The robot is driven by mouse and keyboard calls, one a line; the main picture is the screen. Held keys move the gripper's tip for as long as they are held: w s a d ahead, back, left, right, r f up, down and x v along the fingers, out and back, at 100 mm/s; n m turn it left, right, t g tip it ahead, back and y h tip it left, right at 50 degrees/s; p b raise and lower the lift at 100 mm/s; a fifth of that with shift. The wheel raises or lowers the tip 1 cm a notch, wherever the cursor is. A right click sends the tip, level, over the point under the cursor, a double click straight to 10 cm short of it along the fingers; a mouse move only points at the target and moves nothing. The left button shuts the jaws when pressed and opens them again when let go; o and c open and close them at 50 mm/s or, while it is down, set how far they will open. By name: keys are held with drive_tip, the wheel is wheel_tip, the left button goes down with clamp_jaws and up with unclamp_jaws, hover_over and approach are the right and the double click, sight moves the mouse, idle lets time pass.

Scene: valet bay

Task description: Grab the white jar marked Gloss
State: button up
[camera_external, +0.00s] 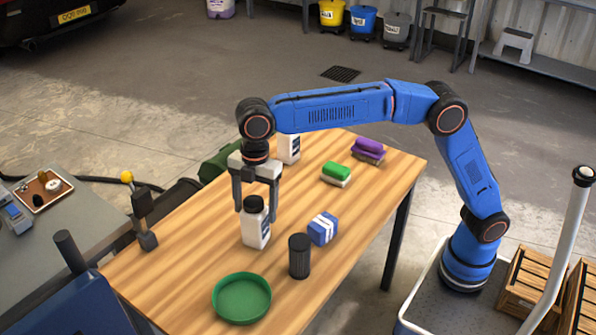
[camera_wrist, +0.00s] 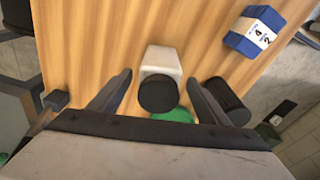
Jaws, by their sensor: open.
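The label's writing is too small to read. My gripper (camera_external: 256,211) is open and points down over this jar, its fingers on either side of the cap. In the wrist view the jar (camera_wrist: 161,62) lies between the two open fingers (camera_wrist: 160,80), with a gap visible on each side of the cap. A second white jar (camera_external: 289,150) stands farther back, partly hidden behind my arm; its label is not readable.
A black ribbed cylinder (camera_external: 299,257) and a blue-and-white box (camera_external: 323,229) stand close to the jar's right. A round green tray (camera_external: 242,318) lies in front. Green (camera_external: 336,172) and purple (camera_external: 369,147) brushes or sponges lie toward the back. The table's left side is mostly clear.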

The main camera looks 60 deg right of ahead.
sight(254, 224)
drive_tip(key=shift+a+f, duration=0.15)
drive_tip(key=shift+f, duration=0.75)
drive_tip(key=shift+a+f, duration=0.2)
drive_tip(key=shift+f, duration=0.7)
drive_tip(key=shift+a+f, duration=0.15)
drive_tip(key=shift+f, duration=0.75)
drive_tip(key=shift+c, duration=0.3)
drive_tip(key=c, duration=1.5)
